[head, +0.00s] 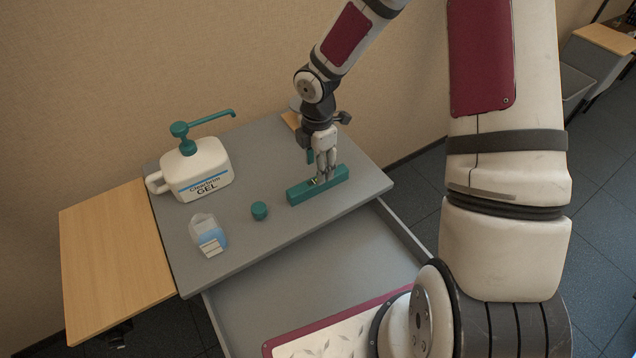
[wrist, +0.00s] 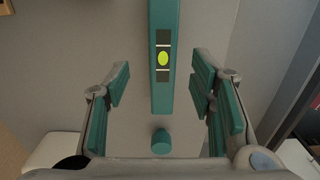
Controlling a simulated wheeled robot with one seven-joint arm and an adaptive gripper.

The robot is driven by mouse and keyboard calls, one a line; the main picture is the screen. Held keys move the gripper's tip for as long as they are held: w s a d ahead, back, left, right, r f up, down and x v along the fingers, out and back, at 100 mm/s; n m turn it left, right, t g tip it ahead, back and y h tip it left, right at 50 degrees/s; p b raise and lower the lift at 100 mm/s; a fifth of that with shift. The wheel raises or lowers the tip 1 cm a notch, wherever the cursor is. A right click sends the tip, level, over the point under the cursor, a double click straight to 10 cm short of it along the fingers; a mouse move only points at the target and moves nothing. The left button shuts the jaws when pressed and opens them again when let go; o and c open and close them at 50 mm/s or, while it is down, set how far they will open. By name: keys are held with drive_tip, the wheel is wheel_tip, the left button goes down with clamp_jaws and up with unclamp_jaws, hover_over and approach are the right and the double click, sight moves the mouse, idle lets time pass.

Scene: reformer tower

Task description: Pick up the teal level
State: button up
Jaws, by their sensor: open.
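The teal level (head: 303,194) is a long bar lying on the grey tabletop, near its front right edge. In the wrist view the level (wrist: 163,93) runs from the top edge down to the middle, with a yellow-green vial in a dark window. My gripper (head: 325,180) is pointed down over the level's middle in the head view. In the wrist view my gripper (wrist: 163,95) is open, with one teal-padded finger on each side of the level and a gap on both sides. No finger touches it in that view. My fingers hide part of the level in the head view.
A small teal cap-like cylinder (head: 259,211) stands left of the level and shows in the wrist view (wrist: 160,141). An open drawer (head: 300,280) extends below the tabletop (head: 240,250). A wall rises behind.

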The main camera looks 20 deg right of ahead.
sight(301, 192)
drive_tip(key=shift+s+f, duration=0.15)
drive_tip(key=shift+f, duration=2.85)
clamp_jaws()
